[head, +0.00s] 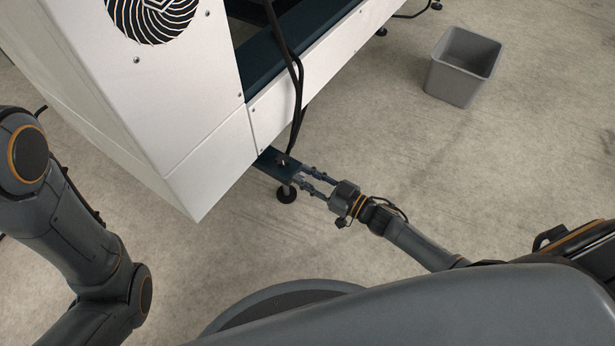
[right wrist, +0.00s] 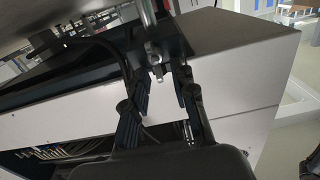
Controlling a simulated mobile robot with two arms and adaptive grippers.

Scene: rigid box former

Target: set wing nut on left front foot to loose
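The left front foot (head: 286,193) stands on the floor under a dark bracket (head: 268,165) at the white machine's lower corner. A small metal piece that looks like the wing nut (right wrist: 156,70) sits on a metal rod below the bracket plate in the right wrist view. My right gripper (head: 304,176) reaches the bracket from the right in the head view. Its two fingers are apart, and in the right wrist view (right wrist: 162,82) the nut shows between and just beyond the tips. Contact cannot be told. My left gripper is out of view; only its arm shows.
The white machine (head: 190,80) with a round fan grille fills the upper left. Black cables (head: 297,90) hang down near the bracket. A grey bin (head: 455,84) stands at the upper right. The floor between bin and foot is clear.

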